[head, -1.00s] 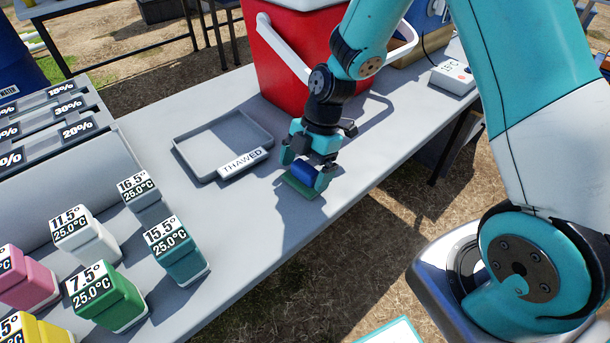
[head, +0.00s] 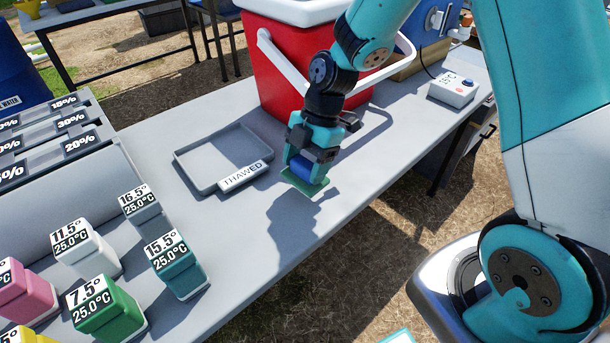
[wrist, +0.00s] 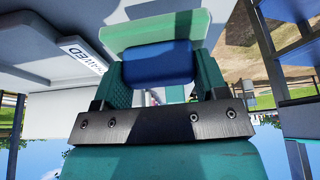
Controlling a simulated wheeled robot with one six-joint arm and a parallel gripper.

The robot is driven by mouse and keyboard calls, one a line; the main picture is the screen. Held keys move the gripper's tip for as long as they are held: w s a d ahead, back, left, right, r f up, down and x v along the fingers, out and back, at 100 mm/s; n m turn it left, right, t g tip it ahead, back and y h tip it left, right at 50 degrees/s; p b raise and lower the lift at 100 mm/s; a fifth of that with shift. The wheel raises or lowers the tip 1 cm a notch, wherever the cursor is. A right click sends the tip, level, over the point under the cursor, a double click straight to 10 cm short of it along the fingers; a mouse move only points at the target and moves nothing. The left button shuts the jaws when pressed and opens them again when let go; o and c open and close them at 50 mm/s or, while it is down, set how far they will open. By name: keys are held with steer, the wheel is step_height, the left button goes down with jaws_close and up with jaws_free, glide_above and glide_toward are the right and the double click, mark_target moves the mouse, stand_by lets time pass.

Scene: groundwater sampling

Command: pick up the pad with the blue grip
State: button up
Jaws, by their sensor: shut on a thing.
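The pad with the blue grip (head: 313,187) is a thin green pad with a blue block on top. My gripper (head: 304,166) is shut on the blue grip and holds the pad above the grey table, slightly tilted, with a shadow below it. In the wrist view the blue grip (wrist: 158,64) sits between my fingers, with the pale green pad (wrist: 155,30) beyond it. Part of the grip is hidden by my fingers in the head view.
A shallow grey tray (head: 182,172) labelled THAWED lies left of my gripper. A red cooler (head: 283,80) with a white handle stands behind. Several coloured blocks with temperature labels, one teal (head: 178,266), stand at the front left. The table (head: 240,235) is clear below the pad.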

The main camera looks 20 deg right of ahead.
mark_target(305, 163)
step_height(305, 163, up, 15)
steer(key=p, duration=0.1)
steer(key=shift+p, duration=0.3)
